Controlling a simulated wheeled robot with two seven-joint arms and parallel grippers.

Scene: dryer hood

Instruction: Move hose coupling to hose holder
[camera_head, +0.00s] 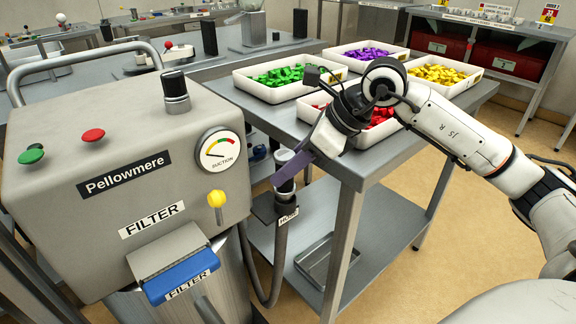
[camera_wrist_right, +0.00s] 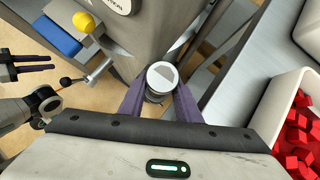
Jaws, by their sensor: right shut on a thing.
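The hose coupling (camera_head: 285,185) is upright, with a dark body and a pale round top; the top shows in the right wrist view (camera_wrist_right: 161,75). My right gripper (camera_head: 290,168) is shut on it, with one purple finger on each side (camera_wrist_right: 160,98). The hose holder (camera_head: 263,208), a dark bracket labelled HOSE, is on the side of the grey machine. The coupling is at the bracket, with the hose (camera_head: 278,255) hanging below; I cannot tell whether it is fully seated. My left gripper (camera_wrist_right: 28,63) shows at the left of the wrist view, empty, its dark fingers apart.
The Pellowmere machine (camera_head: 120,150) stands left, with a yellow knob (camera_head: 216,198) and blue filter handle (camera_head: 183,277). A steel table (camera_head: 375,165) right of the coupling holds trays of green (camera_head: 280,76), purple, red and yellow pieces. Its lower shelf has a metal tray (camera_head: 318,262).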

